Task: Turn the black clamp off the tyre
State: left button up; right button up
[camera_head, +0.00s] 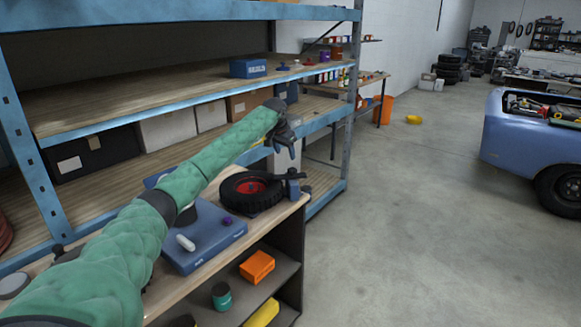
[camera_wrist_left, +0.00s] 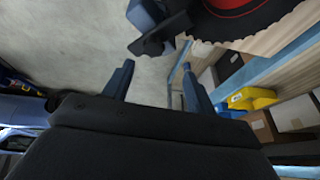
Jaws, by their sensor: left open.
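The tyre (camera_head: 231,196) is black with a red hub and lies flat at the right end of the wooden bench. My left gripper (camera_head: 285,152) is open and empty, above and slightly behind the clamp. In the left wrist view, the clamp (camera_wrist_left: 150,22) is at the top, beyond the open fingers (camera_wrist_left: 157,70), and the tyre (camera_wrist_left: 265,38) is at the top right, partly cut off. My right gripper is not in view.
A blue device (camera_head: 205,240) sits left of the tyre on the bench. An orange box (camera_head: 257,266) and a teal jar (camera_head: 221,296) are on the shelf below. A blue-framed rack (camera_head: 350,110) stands behind. Open floor lies to the right, before a blue car (camera_head: 520,140).

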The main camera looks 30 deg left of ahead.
aim_at(291, 169)
pick_arm(q)
jog(key=shift+h, duration=0.5)
jog(key=p+x, duration=0.3)
jog(key=x, duration=0.4)
jog(key=shift+w+d, duration=0.1)
jog(key=shift+d, duration=0.1)
jog(key=shift+p+x, duration=0.3)
jog(key=shift+x, duration=0.5)
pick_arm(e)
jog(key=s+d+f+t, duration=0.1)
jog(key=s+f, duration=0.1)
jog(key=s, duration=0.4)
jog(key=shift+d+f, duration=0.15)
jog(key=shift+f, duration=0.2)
pick_arm(q)
jog(key=shift+a, duration=0.1)
grip_shut()
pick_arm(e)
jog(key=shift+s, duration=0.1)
